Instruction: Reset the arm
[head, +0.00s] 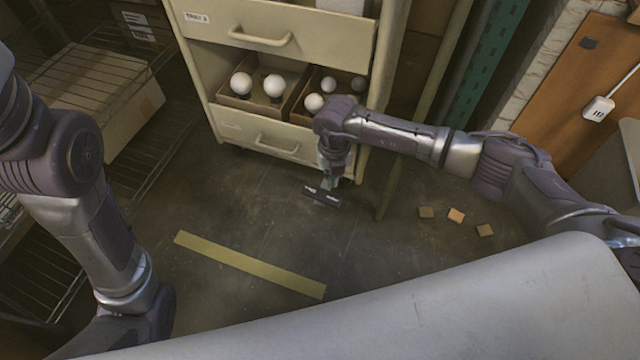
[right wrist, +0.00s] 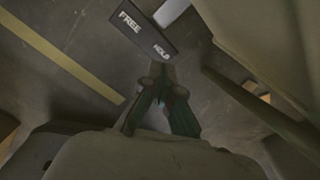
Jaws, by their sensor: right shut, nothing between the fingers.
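My right gripper (head: 331,182) points down in front of the cream cabinet and is shut, with nothing held. In the right wrist view its dark fingers (right wrist: 162,78) come together at the tips. Just beyond the tips is a dark plate (right wrist: 143,38) with the words FREE and HOLD in white. A pale, short piece (right wrist: 170,12) lies against the plate's far edge. The dark plate also shows in the head view (head: 318,197), right below the gripper. I cannot tell whether the fingers touch it. My left arm comes in at the left; its gripper is not visible.
The cream cabinet (head: 350,48) has an open section with boxes of white bulbs (head: 274,86). A yellow floor strip (head: 248,264) lies in front. Small brown blocks (head: 456,215) lie at right. A wire shelf (head: 45,255) stands at left. A pale surface (head: 430,310) fills the foreground.

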